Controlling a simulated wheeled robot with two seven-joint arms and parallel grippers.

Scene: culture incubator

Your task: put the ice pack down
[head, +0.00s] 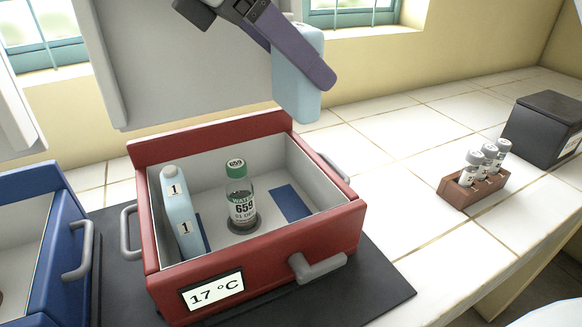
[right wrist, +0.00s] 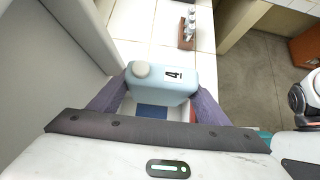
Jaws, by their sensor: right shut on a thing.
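A light blue ice pack (head: 297,88) hangs in my right gripper (head: 292,62), above the back right of the red box. In the right wrist view the ice pack (right wrist: 162,82) has a round cap and the number 4, and sits between the two purple fingers (right wrist: 152,98). The red box (head: 262,254) is open and reads 17 °C. Inside, an ice pack marked 1 (head: 177,215) stands at the left, a bottle marked 659 (head: 241,200) stands in the middle, and a blue patch (head: 291,203) at the right is bare. My left gripper is not in view.
The red box's lid (head: 180,60) is raised behind it. A blue box (head: 40,235) stands at the left. A brown rack (head: 472,189) with several vials and a dark box (head: 543,130) are at the right. The tiled counter between is clear.

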